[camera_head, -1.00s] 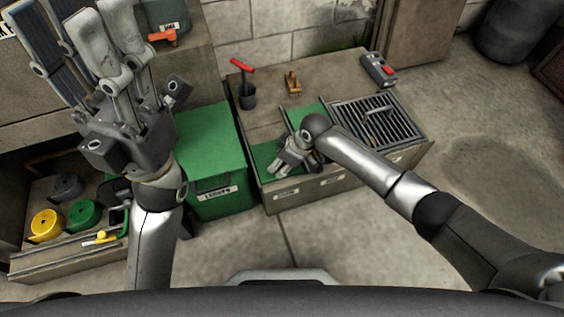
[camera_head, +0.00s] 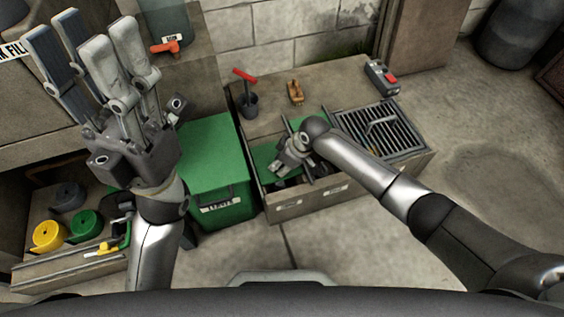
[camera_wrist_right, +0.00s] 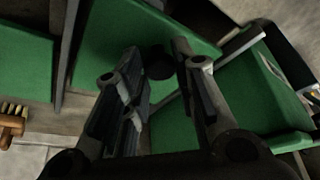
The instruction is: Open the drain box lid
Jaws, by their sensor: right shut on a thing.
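The drain box (camera_head: 290,205) is a low bench-like box with labels on its front and green lid panels (camera_head: 262,157) on top. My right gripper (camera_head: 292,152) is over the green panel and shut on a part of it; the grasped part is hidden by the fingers. A dark gap shows under the panel's front edge, so it looks raised and tilted. The right wrist view shows the fingers (camera_wrist_right: 155,90) in front of green panels (camera_wrist_right: 265,95), one tilted beside a dark opening. My left gripper (camera_head: 100,70) is raised at the left, open and empty.
A green bin (camera_head: 215,165) stands left of the box. A metal grate (camera_head: 380,130) lies at its right end. A dark cup with a red-handled tool (camera_head: 248,103), a brush (camera_head: 295,92) and a switch box (camera_head: 381,76) sit behind. Coiled rolls (camera_head: 85,225) lie on the left shelf.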

